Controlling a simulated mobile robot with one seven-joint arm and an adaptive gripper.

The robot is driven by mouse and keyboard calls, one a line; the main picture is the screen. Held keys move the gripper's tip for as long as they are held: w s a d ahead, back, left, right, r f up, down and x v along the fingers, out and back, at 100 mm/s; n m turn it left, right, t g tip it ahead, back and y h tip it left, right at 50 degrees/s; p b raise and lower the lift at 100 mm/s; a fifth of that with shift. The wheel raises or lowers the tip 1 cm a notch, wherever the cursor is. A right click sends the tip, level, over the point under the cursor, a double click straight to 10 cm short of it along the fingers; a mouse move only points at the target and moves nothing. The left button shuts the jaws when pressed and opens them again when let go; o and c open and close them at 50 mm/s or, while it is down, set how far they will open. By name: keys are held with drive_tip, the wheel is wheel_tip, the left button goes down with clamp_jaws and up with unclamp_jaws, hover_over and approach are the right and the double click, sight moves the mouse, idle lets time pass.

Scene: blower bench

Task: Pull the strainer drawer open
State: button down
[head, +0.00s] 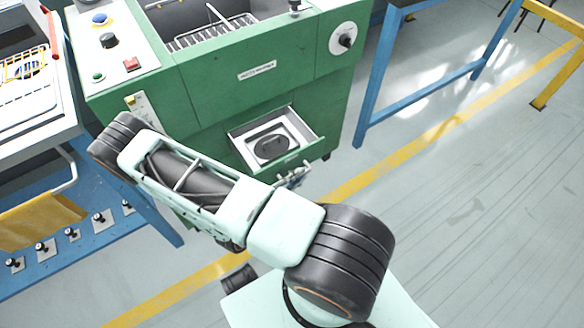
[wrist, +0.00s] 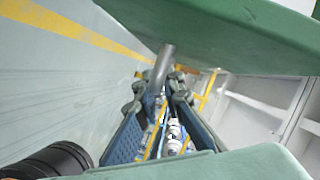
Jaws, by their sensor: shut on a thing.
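The strainer drawer (head: 312,144) stands out from the lower front of the green machine (head: 215,85) in the head view. Its pale inside shows, with a dark round strainer (head: 271,147) lying in it. My gripper (head: 293,175) is at the drawer's front face, partly hidden behind my arm. In the wrist view, my gripper (wrist: 158,95) is shut on a grey bar handle (wrist: 165,62), with the dark finger pads on either side of it. A green panel (wrist: 240,35), seemingly the drawer front, fills the top of that view.
A blue-framed bench (head: 62,165) with a yellow cloth (head: 38,218) stands at the left. A blue table frame (head: 375,75) stands to the right of the machine. The grey floor (head: 470,210) at the right is clear, crossed by a yellow line.

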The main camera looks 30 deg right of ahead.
drive_tip(key=shift+s, duration=0.4)
drive_tip(key=c, duration=2)
unclamp_jaws()
drive_tip(key=shift+c, duration=0.2)
drive_tip(key=shift+r, duration=0.15)
wheel_tip(320, 180, up, 10)
